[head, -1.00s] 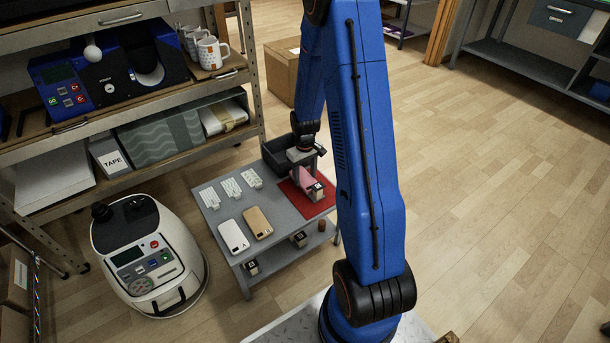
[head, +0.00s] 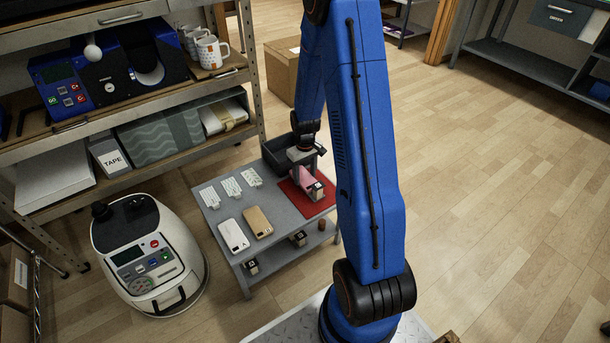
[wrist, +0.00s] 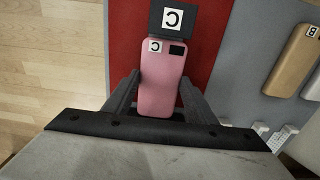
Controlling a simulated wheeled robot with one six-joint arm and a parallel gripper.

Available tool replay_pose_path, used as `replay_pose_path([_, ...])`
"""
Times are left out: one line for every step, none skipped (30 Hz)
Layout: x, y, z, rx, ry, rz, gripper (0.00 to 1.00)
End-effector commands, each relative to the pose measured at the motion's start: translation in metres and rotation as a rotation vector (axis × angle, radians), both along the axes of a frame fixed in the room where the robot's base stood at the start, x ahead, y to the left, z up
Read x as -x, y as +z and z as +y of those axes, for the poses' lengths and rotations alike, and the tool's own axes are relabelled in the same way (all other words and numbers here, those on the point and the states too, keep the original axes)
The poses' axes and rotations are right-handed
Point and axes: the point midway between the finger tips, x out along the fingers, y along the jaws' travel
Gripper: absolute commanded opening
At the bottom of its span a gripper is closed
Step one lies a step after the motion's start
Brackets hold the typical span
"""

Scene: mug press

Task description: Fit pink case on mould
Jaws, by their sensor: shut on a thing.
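The pink case (wrist: 158,85) lies between the two fingers of my gripper (wrist: 160,98) in the wrist view, with a C label and a dark cutout near its far end. In the head view, the pink case (head: 306,175) shows below my gripper (head: 303,160), over the red mat. My gripper is shut on it. A dark block marked C (wrist: 173,18) sits right at the case's far end. It also shows in the head view (head: 317,189). The mould's body is mostly hidden by the case, and I cannot tell how fully the case is seated.
The red mat (head: 327,203) lies on a small grey table (head: 222,213). A white case (head: 233,235), a tan case (head: 258,222) and several white patterned pieces (head: 231,187) lie to the left. A black bin (head: 276,156) stands behind. A white machine (head: 148,255) stands left of the table.

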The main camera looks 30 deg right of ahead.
Motion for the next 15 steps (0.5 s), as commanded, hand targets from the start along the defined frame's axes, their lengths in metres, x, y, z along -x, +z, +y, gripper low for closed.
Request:
replay_pose_path([0.0001, -0.0008, 0.0, 0.0, 0.0, 0.0, 0.29])
replay_pose_path([0.0002, -0.0013, 0.0001, 0.0, 0.0, 0.001, 0.29])
replay_pose_path([0.0002, -0.002, 0.0001, 0.0, 0.0, 0.001, 0.29])
replay_pose_path([0.0002, -0.0025, 0.0001, 0.0, 0.0, 0.001, 0.29])
replay_pose_path([0.0002, -0.003, 0.0001, 0.0, 0.0, 0.001, 0.29])
replay_pose_path([0.0002, -0.0036, 0.0001, 0.0, 0.0, 0.001, 0.29])
replay_pose_path([0.0001, -0.0041, 0.0, 0.0, 0.0, 0.001, 0.29])
replay_pose_path([0.0001, -0.0046, 0.0, 0.0, 0.0, 0.001, 0.29])
replay_pose_path([0.0001, -0.0052, 0.0, 0.0, 0.0, 0.001, 0.29])
replay_pose_path([0.0001, -0.0057, 0.0, 0.0, 0.0, 0.001, 0.29])
replay_pose_path([0.0001, -0.0062, 0.0, 0.0, 0.0, 0.001, 0.29])
replay_pose_path([0.0, -0.0068, 0.0, 0.0, 0.0, 0.0, 0.29])
replay_pose_path([0.0, -0.0072, 0.0, 0.0, 0.0, 0.0, 0.29])
replay_pose_path([0.0, -0.0077, 0.0, 0.0, 0.0, 0.0, 0.29])
replay_pose_path([-0.0001, -0.0083, 0.0, 0.0, 0.0, 0.0, 0.29])
